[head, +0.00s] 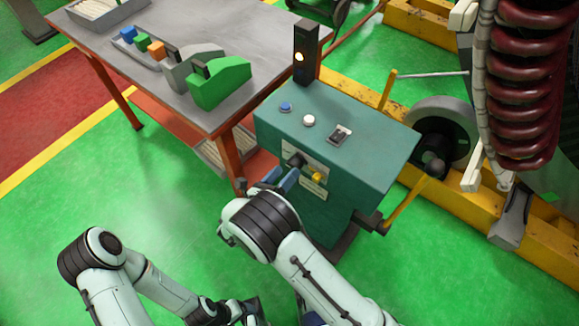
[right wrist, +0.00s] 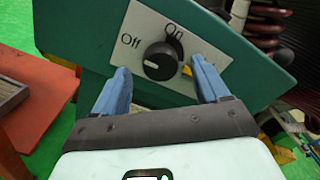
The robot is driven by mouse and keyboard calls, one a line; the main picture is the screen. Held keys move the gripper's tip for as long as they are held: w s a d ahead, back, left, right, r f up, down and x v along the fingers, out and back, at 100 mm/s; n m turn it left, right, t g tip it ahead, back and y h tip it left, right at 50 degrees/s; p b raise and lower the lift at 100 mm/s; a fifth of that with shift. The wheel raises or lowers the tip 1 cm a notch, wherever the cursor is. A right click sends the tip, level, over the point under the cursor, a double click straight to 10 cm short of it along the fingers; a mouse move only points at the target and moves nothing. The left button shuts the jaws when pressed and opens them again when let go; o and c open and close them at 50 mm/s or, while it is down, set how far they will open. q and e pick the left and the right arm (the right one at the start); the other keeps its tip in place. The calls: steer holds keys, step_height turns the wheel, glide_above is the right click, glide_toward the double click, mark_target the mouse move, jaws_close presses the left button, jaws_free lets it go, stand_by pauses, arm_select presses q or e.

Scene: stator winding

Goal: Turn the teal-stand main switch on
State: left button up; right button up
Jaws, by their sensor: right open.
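The teal stand (head: 350,150) stands right of the workbench. Its main switch, a black rotary knob (head: 296,159), is on a white plate on the front face. In the right wrist view the knob (right wrist: 160,62) sits between the printed words "Off" at left and "On" above. A white mark shows on the left part of the knob's face; its exact setting is hard to tell. My right gripper (right wrist: 163,82) is open, its blue fingers on either side of and below the knob, apart from it. My left gripper (head: 238,312) is low at the bottom edge, its jaws unclear.
A yellow part (head: 317,177) sits beside the knob. The workbench (head: 150,75) holds several coloured blocks. A yellow lever (head: 405,205) is at right.

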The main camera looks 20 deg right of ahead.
mark_target(290, 166)
steer(key=shift+x, duration=1.65)
steer(key=c, duration=1.1)
steer(key=shift+o, duration=0.2)
